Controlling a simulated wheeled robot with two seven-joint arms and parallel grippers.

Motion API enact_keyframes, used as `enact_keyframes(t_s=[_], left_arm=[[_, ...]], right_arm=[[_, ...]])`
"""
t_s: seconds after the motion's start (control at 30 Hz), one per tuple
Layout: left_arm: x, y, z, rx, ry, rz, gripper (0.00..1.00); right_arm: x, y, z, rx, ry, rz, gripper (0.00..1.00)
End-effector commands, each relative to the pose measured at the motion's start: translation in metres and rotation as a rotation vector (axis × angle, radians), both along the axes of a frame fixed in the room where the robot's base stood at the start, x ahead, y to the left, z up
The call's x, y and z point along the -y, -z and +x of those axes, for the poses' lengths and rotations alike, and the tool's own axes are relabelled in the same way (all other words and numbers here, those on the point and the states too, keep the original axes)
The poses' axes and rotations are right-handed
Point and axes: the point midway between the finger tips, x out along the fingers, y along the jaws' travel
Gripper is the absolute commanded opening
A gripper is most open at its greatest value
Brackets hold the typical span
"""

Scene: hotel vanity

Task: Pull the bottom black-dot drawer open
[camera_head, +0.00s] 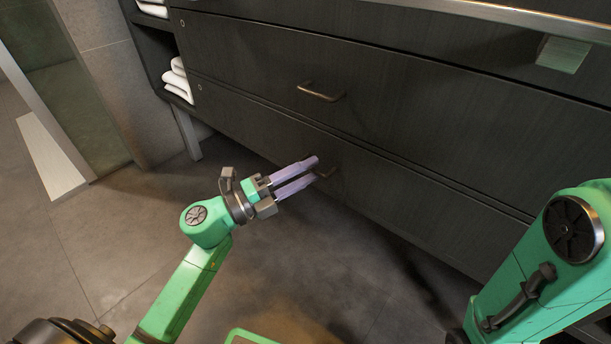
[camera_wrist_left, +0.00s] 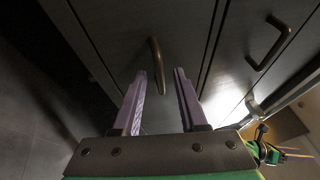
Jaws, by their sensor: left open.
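The bottom drawer (camera_head: 400,195) is a dark wood panel and looks shut. A small round mark (camera_head: 199,87) sits at its upper left corner. Its bronze bar handle (camera_head: 327,170) is partly hidden by my left gripper (camera_head: 314,169). In the left wrist view this handle (camera_wrist_left: 156,65) stands just ahead of the left gripper (camera_wrist_left: 160,72), lined up between its two purple fingertips. The fingers are apart with nothing held; whether they touch the handle I cannot tell. My right gripper (camera_wrist_left: 297,153) shows tiny at the right edge of the left wrist view.
The upper drawer (camera_head: 400,90) looks shut, with its own handle (camera_head: 321,92) above; that handle also shows in the left wrist view (camera_wrist_left: 270,43). White towels (camera_head: 178,80) lie on open shelves at the left. A cabinet leg (camera_head: 187,132) stands below. The tiled floor (camera_head: 130,240) is clear.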

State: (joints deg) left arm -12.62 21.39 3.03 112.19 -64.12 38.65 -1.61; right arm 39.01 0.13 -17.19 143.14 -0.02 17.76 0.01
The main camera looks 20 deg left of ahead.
Motion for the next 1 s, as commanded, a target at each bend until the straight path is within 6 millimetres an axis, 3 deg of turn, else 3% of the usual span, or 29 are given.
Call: enact_keyframes(t_s=[0.2, 0.3, 0.33, 1.0], left_arm=[[0.0005, -0.0004, 0.0005, -0.001, 0.0, 0.001, 0.42], [0.0003, -0.0003, 0.0005, 0.0, 0.0, 0.0, 0.04], [0.0003, -0.0003, 0.0005, 0.0, 0.0, 0.0, 0.0], [0.0001, 0.0002, 0.0002, -0.001, 0.0, 0.001, 0.0]], right_arm=[[-0.0001, -0.0003, -0.0001, 0.0, 0.0, 0.0, 0.55], [-0.0002, -0.0002, -0.0002, 0.0, 0.0, 0.0, 0.55], [-0.0002, -0.0002, -0.0002, 0.0, 0.0, 0.0, 0.55], [0.0, -0.0001, -0.0004, 0.001, 0.0, 0.0, 0.55]])
